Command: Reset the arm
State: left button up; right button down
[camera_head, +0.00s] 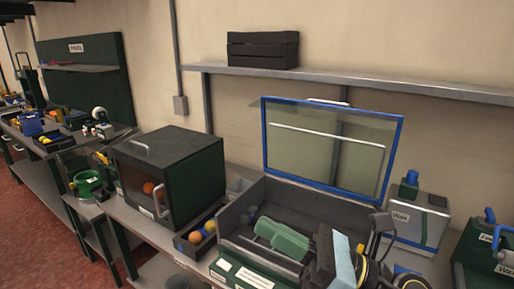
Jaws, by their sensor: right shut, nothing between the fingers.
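My right gripper (331,243) is at the lower right, over the front right part of an open grey box (240,212). Its fingers are shut with nothing held. The box's blue-framed clear lid (333,147) stands raised against the wall side. A green object (282,240) lies in the box, left of my gripper. My gripper and arm hide the box's front right corner. My left gripper is not in view.
A dark cabinet (190,150) with an orange (148,188) inside stands left of the box. A small bin between them holds oranges (195,237). A wall shelf (400,89) bears a black crate (263,50). A "Wax" container (415,225) stands at right.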

jog(key=w+d+f+m+t+h, duration=0.1)
jog(key=w+d+m+t+h, duration=0.35)
jog(key=m, duration=0.75)
jog(key=w+d+f+m+t+h, duration=0.2)
jog(key=d+m+t+h, duration=0.3)
jog(key=m+t+h, duration=0.5)
jog(key=s+d+f+m+g+h, duration=0.2)
jog(key=d+f+m+g+h, duration=0.55)
jog(key=f+m, duration=0.7)
jog(key=s+d+f+m+g+y, duration=0.1)
jog(key=s+f+m+g, duration=0.35)
jog(key=s+f, duration=0.4)
jog(key=s+d+f+m+g, duration=0.2)
jog(key=s+f+m+g, duration=0.2)
jog(key=s+f+g, duration=0.45)
jog(key=s+f+b, duration=0.2)
jog(key=f, duration=1.2)
jog(key=s+f+b, duration=0.2)
jog(key=s+f, duration=0.1)
jog(key=f, duration=1.1)
pick_arm(q)
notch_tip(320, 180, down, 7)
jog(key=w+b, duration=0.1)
jog(key=b, duration=0.2)
pick_arm(e)
jog(key=s+d+f, duration=0.2)
jog(key=s+f, duration=1.3)
jog(key=f, duration=0.2)
jog(key=shift+s+d+g, duration=0.15)
jog(key=shift+s+g, duration=0.15)
